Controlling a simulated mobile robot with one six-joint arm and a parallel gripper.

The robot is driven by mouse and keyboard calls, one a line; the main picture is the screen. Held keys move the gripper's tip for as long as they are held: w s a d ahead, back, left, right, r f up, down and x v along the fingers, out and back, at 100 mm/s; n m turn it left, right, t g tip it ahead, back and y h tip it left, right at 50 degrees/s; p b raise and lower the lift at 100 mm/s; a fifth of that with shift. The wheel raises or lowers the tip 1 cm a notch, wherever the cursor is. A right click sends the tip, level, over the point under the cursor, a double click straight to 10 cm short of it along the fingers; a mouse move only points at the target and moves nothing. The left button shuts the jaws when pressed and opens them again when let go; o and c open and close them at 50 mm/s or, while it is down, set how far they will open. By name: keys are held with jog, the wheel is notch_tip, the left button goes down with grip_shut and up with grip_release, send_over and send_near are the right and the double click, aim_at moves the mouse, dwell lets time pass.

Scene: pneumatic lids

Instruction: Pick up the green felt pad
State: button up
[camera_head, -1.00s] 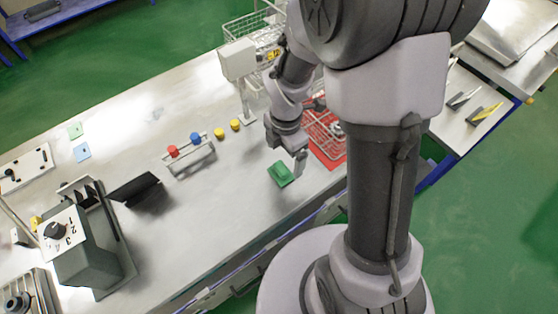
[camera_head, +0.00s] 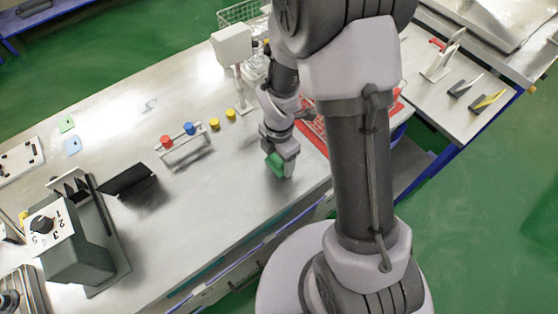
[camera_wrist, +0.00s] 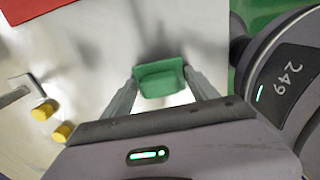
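The green felt pad (camera_head: 274,163) is on the metal workbench (camera_head: 235,185), close to its front edge. In the wrist view the pad (camera_wrist: 160,82) sits between the tips of my two fingers, one on each side. My gripper (camera_head: 284,165) is down at the pad, pointing downward, and hides part of it in the head view. My fingers (camera_wrist: 161,85) are apart by about the pad's width. I see no clear gap at either side, but cannot tell whether they press on it.
A red mat (camera_head: 318,132) and a wire basket lie just behind and right of my gripper. Two yellow knobs (camera_head: 214,123), a rail with red and blue knobs (camera_head: 184,147) and a pale box on a post (camera_head: 232,45) stand to the left. Bare bench lies left of the pad.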

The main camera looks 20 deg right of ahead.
jog(key=c, duration=0.3)
jog(key=shift+r, duration=0.15)
